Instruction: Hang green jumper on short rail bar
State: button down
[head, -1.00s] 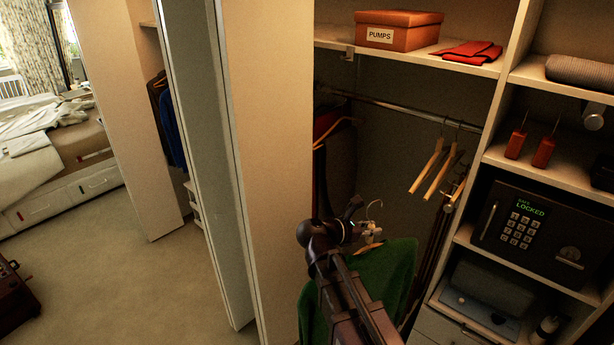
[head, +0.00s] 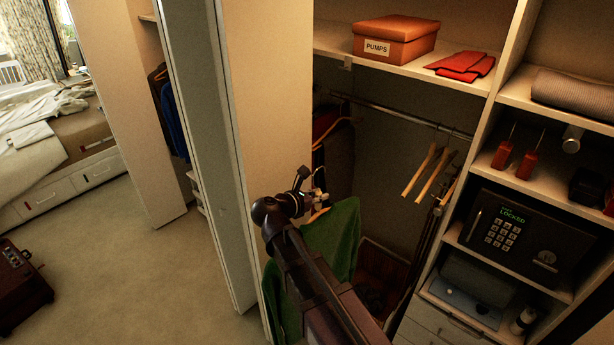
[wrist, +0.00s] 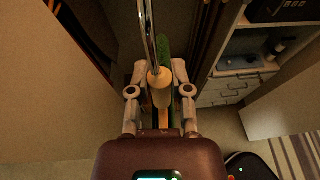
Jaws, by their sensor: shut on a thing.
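The green jumper (head: 338,235) hangs on a wooden hanger in front of the open wardrobe, partly hidden behind my arm. My gripper (head: 312,195) is shut on the hanger. In the wrist view the fingers (wrist: 160,76) close around the hanger's pale wooden neck (wrist: 160,90), and its metal hook (wrist: 149,35) sticks up beyond them. A strip of green jumper (wrist: 163,47) shows behind. The metal rail (head: 395,113) runs across the wardrobe under the shelf, above and to the right of my gripper. The hook is apart from it.
Empty wooden hangers (head: 428,172) hang at the rail's right, and a dark garment (head: 335,155) at its left. The wardrobe door panel (head: 268,90) stands close left of my gripper. Shelves with a safe (head: 518,235) stand right. The rail's middle stretch is free.

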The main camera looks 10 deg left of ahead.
jog(key=shift+n+t+y, duration=0.3)
jog(key=shift+n+y, duration=0.2)
jog(key=shift+y, duration=0.1)
jog(key=shift+s+a+r+p, duration=0.1)
jog(key=shift+a+r+p, duration=0.35)
jog(key=shift+a+r, duration=0.35)
jog(key=shift+s+a+r+p, duration=0.1)
jog(key=shift+a+r+p, duration=0.4)
jog(key=shift+a, duration=0.45)
jog(key=shift+w, duration=0.15)
